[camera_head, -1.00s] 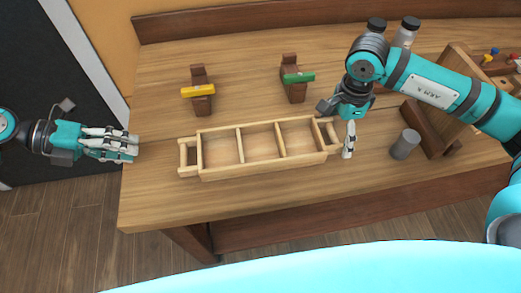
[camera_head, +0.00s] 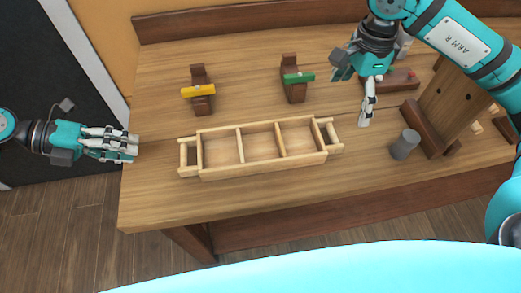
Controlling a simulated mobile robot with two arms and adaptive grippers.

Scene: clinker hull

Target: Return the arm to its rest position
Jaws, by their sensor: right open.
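My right gripper (camera_head: 368,103) is open and empty above the right part of the workbench, up and to the right of the wooden tray's right handle. My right arm (camera_head: 455,40) reaches in from the right. My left gripper (camera_head: 112,144) is at the left, beside the bench's left edge. Its fingers lie close together and I cannot tell whether it is open or shut. The wooden tray (camera_head: 241,146) has three compartments that look empty and a handle at each end. It rests on the workbench (camera_head: 190,225).
Two brown wooden stands carry a yellow bar (camera_head: 198,91) and a green bar (camera_head: 298,78) behind the tray. A grey cylinder (camera_head: 404,145) stands at right beside an upright wooden panel (camera_head: 452,105). My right arm partly hides things at back right. The bench front is clear.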

